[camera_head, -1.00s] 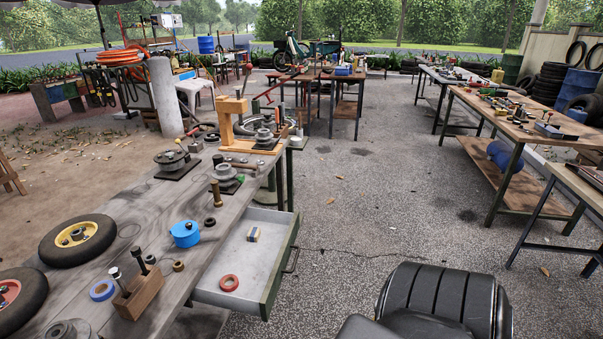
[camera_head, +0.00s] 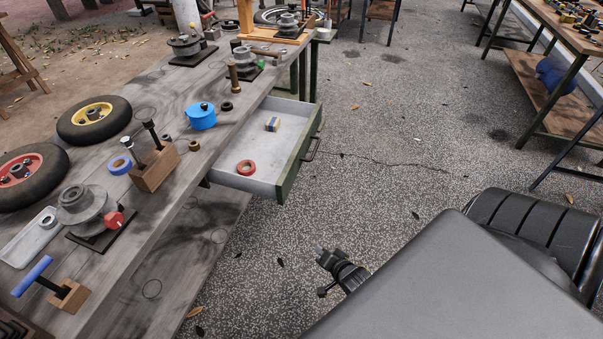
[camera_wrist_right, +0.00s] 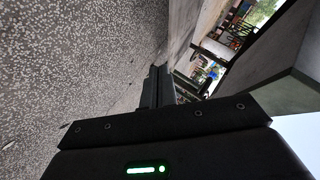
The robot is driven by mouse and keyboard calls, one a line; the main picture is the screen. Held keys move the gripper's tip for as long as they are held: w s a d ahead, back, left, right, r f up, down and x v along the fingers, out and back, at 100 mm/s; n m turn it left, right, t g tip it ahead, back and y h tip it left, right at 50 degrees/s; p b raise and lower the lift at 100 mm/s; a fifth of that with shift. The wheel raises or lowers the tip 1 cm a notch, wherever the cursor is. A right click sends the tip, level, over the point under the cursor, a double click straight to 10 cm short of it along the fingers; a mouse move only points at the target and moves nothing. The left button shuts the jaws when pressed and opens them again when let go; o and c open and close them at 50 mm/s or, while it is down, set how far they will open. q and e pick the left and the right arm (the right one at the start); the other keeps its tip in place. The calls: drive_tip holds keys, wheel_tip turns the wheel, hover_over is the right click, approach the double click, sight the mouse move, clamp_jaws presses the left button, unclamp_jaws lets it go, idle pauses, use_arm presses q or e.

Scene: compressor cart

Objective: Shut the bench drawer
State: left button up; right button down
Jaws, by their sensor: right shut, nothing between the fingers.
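The bench drawer (camera_head: 297,163) stands pulled out from the right side of the long grey wooden bench (camera_head: 178,225). It has a green front with a dark bar handle (camera_head: 312,147) and a pale tray. My left gripper is not in view.
The bench carries wheels, a blue round container (camera_head: 201,117), a wooden block with bolts (camera_head: 154,168) and metal parts. Open speckled floor (camera_head: 400,130) lies right of the drawer. Another bench (camera_head: 560,50) stands at the far right.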

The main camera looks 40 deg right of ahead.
sight(294, 165)
drive_tip(key=w+d+r+m+t+h+b, duration=0.1)
drive_tip(key=d+r+m+t+b, duration=0.2)
drive_tip(key=r, duration=0.8)
drive_tip(key=w+d+r+m+t+h+b, duration=0.1)
drive_tip(key=w+r+m+t, duration=0.3)
drive_tip(key=r, duration=0.6)
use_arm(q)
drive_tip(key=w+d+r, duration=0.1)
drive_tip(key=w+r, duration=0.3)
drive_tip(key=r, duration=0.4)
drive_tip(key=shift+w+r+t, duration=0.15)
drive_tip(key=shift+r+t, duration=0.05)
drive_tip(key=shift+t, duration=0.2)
use_arm(e)
drive_tip(key=shift+m+g, duration=0.3)
drive_tip(key=shift+g, duration=0.2)
drive_tip(key=shift+w+a+r, duration=0.1)
drive_tip(key=shift+w+a, duration=0.05)
drive_tip(key=shift+w, duration=5.3)
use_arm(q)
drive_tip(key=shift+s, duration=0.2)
